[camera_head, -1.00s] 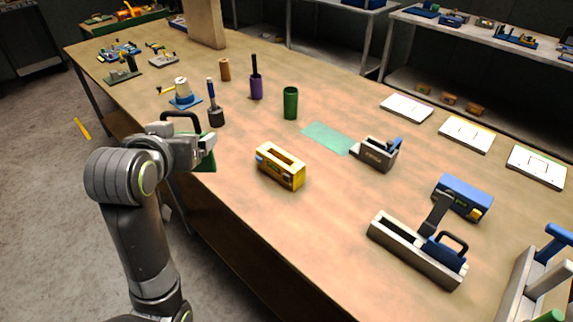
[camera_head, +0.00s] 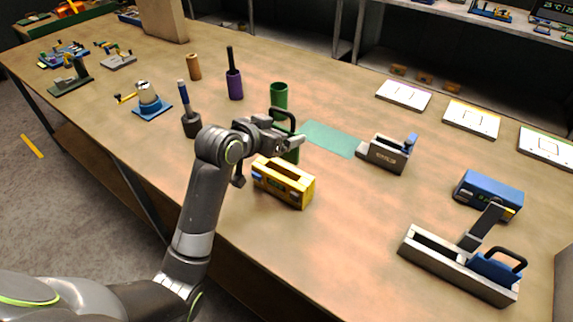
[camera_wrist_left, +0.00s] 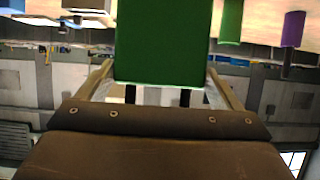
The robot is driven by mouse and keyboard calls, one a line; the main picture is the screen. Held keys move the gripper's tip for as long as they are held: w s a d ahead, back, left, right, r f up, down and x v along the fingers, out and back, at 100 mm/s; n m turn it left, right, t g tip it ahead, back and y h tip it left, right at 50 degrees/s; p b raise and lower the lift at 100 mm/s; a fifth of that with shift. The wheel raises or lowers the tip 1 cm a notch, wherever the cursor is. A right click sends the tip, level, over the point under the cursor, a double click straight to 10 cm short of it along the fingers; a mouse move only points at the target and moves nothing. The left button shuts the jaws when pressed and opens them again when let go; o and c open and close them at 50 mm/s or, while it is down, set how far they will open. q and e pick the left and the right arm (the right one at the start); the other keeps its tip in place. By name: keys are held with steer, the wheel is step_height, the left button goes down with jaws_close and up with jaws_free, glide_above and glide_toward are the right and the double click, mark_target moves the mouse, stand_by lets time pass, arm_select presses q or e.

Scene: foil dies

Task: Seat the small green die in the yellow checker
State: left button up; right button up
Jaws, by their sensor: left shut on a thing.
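The small green die (camera_head: 291,157) is a green block with a black loop handle (camera_head: 284,113) on top. My left gripper (camera_head: 293,141) is shut on it. In the left wrist view the green block (camera_wrist_left: 163,42) sits between the fingers (camera_wrist_left: 163,82). The yellow checker (camera_head: 298,188) is a yellow box with a dark slot on top, standing on the bench. The die looks upright just above or behind the checker's far side. Whether they touch, I cannot tell. The die's lower end is partly hidden by the checker. My right gripper is not in view.
A green cylinder (camera_head: 280,94) stands behind the gripper. A purple holder (camera_head: 235,86) and a dark round-based tool (camera_head: 191,124) stand to the left. A teal mat (camera_head: 330,139) and a grey checker (camera_head: 386,154) lie to the right.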

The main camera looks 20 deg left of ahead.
arm_select(q)
steer(key=shift+s+f, duration=0.15)
steer(key=shift+f, duration=3.7)
steer(key=o, duration=1.1)
steer(key=shift+f, duration=0.2)
steer(key=shift+s+r, duration=0.1)
steer(key=shift+r, duration=0.1)
steer(key=v, duration=1.1)
steer(key=shift+s+r, duration=0.2)
steer(key=shift+s, duration=0.15)
steer(key=shift+a, duration=0.15)
